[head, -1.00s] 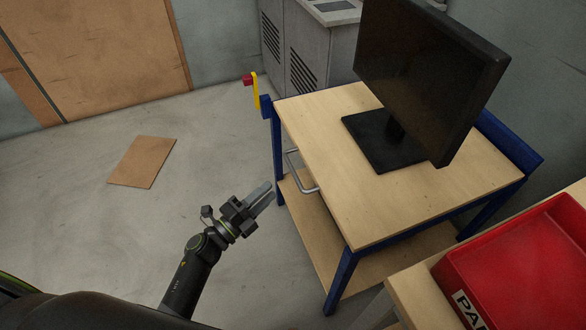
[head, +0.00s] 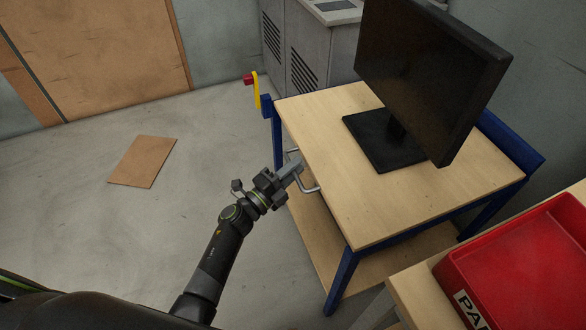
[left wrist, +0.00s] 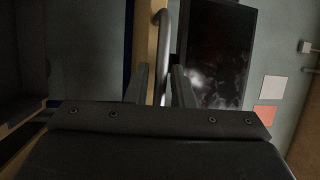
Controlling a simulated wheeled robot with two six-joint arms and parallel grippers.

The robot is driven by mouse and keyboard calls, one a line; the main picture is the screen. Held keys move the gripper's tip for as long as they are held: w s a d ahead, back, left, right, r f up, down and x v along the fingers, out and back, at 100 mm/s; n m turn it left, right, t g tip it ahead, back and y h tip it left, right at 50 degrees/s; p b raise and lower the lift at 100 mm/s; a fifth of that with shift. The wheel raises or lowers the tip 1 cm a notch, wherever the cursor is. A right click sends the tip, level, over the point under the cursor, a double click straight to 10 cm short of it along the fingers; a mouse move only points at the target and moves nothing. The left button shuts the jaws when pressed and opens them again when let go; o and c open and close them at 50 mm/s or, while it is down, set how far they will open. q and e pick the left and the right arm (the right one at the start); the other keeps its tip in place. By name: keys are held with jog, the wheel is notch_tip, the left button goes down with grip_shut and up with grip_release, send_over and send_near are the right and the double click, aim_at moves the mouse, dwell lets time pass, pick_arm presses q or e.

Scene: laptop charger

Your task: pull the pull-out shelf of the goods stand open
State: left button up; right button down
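The goods stand (head: 330,120) has a wooden top on blue legs. A metal bar handle (head: 311,190) sticks out from its left side, just below the top; the shelf behind it is hidden under the top. My left gripper (head: 292,168) is at this handle. In the left wrist view the handle (left wrist: 162,60) runs between the two fingers (left wrist: 160,85), with a gap showing on its sides, so the gripper is open around it. My right gripper is in neither view.
A monitor (head: 430,75) stands on the stand's top. A red bin (head: 530,260) is on a wooden surface at the lower right. A cardboard sheet (head: 142,162) lies on the floor. The floor left of the stand is otherwise clear.

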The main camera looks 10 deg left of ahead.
pick_arm(q)
grip_shut()
